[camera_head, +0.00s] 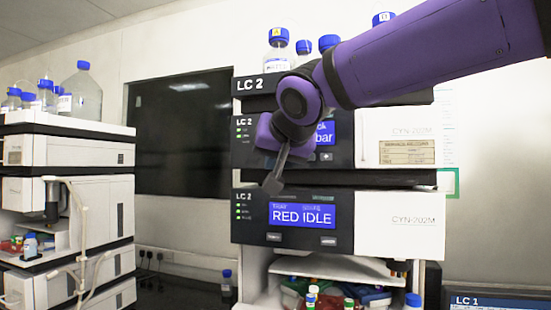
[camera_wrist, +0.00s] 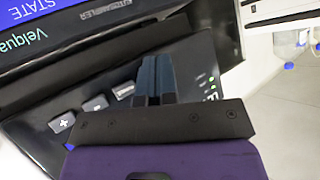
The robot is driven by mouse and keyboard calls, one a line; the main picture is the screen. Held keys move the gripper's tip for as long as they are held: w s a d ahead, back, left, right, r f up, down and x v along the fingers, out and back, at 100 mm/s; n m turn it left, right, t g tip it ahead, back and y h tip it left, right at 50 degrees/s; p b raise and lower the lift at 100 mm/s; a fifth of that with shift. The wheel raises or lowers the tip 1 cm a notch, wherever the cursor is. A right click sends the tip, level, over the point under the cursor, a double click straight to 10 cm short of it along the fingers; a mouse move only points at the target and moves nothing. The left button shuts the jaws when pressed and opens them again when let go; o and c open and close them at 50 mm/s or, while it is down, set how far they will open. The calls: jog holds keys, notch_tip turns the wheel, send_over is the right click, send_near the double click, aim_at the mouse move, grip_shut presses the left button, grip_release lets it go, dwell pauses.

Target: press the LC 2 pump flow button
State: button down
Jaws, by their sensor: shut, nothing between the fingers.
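The LC 2 pump module (camera_head: 370,135), with a blue display ending in "bar", is in the LC 2 stack in the head view. My purple arm crosses in front of it and hides part of its panel. My gripper (camera_head: 272,186) is shut and empty, pointing down in front of the panel's lower left. In the wrist view, my shut fingers (camera_wrist: 155,66) lie over a dark panel with a row of grey buttons: a plus button (camera_wrist: 62,121), a middle button (camera_wrist: 95,103) and a third button (camera_wrist: 124,90) nearest the fingers. The third button's label is unreadable. I cannot tell whether the fingers touch the panel.
A lower LC 2 module (camera_head: 400,225) reads "RED IDLE", just below my fingers. Bottles (camera_head: 278,55) stand on top of the stack. Another stack (camera_head: 70,160) with a large bottle (camera_head: 82,92) is at left. A screen marked LC 1 (camera_head: 495,300) is at lower right.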

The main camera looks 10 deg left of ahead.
jog(key=shift+w, duration=0.35)
dwell(0.4)
jog(key=shift+s, duration=0.8)
jog(key=shift+s, duration=0.1)
jog(key=shift+s+a, duration=0.15)
jog(key=shift+s, duration=1.05)
jog(key=shift+s+a, duration=0.1)
jog(key=shift+s, duration=1.1)
